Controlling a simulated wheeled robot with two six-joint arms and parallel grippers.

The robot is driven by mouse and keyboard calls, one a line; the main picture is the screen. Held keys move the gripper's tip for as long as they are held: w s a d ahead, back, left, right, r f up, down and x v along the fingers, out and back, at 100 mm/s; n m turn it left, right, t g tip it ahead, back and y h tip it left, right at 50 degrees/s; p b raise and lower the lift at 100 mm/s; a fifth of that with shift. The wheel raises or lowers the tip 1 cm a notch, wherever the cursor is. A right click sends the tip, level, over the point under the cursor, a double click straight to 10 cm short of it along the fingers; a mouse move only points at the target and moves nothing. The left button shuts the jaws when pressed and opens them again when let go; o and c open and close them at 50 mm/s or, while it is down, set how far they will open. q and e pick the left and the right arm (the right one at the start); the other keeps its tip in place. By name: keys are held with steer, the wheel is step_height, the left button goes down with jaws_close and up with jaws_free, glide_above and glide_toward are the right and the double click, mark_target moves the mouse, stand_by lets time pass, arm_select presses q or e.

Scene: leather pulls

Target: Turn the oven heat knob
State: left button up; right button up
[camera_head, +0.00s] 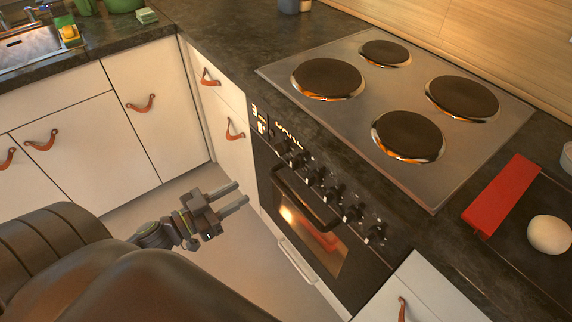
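The oven (331,245) is built in under the counter, with a dark front and a lit window. A row of black knobs (333,194) runs along its upper panel, below the hob. I cannot tell which one is the heat knob. My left gripper (240,194) is in front of the oven's left side, apart from the knobs. Its two fingers point right and are spread with nothing between them. My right gripper is not in view.
The oven handle (305,199) sticks out below the knobs. A steel hob (352,113) with several plates lies above. A red object (501,194) and a pale round object (549,235) are at the right. White cabinets (151,105) with leather pulls stand left; the floor between is clear.

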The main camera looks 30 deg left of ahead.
mark_target(291, 163)
arm_select(q)
steer(key=p+x, duration=0.3)
steer(key=x, duration=1.2)
steer(key=shift+w+p, duration=0.25)
steer(key=shift+p, duration=0.1)
jaws_close()
